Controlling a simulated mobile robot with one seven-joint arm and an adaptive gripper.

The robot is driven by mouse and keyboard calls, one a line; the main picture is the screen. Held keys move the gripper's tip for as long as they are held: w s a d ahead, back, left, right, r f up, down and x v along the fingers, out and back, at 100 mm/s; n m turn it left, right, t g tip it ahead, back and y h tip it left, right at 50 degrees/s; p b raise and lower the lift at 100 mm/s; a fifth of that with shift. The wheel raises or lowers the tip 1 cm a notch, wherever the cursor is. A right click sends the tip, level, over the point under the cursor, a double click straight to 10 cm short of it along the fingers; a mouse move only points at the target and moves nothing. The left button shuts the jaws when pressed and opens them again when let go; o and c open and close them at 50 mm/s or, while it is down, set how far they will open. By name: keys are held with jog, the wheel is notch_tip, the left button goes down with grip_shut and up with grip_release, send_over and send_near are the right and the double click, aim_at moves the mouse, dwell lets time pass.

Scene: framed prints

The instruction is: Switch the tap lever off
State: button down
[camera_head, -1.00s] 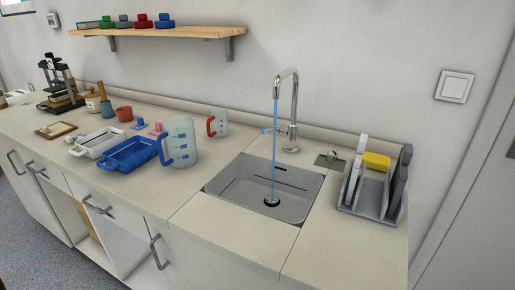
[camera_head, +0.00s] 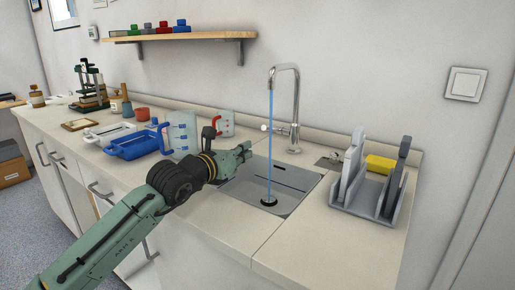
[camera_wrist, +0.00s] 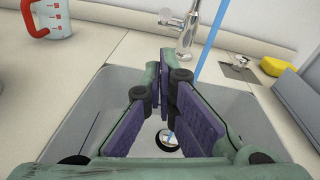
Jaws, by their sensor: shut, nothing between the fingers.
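The chrome tap (camera_head: 295,105) stands behind the sink (camera_head: 310,190), with a blue stream of water (camera_head: 270,160) running from its spout to the drain. Its lever (camera_head: 279,130) sticks out to the left of the tap body and ends in a pale tip. My gripper (camera_head: 247,150) is over the left part of the sink, left of the stream and apart from the lever. In the wrist view my gripper (camera_wrist: 175,65) is shut and empty. The tap (camera_wrist: 187,35) and its lever (camera_wrist: 168,18) show beyond the fingertips there, with the stream to the right.
A grey rack (camera_head: 370,200) and a yellow sponge (camera_head: 379,164) stand right of the sink. A measuring jug (camera_head: 181,132), a red-handled jug (camera_head: 225,122) and a blue tray (camera_head: 130,146) stand to the left. A wooden shelf (camera_head: 185,37) hangs above.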

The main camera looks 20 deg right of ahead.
jog(key=p, duration=0.1)
send_near(273, 129)
jog(key=w+d+f, duration=0.3)
jog(key=w, duration=0.1)
jog(key=shift+f, duration=0.35)
jog(key=shift+s+d+r, duration=0.1)
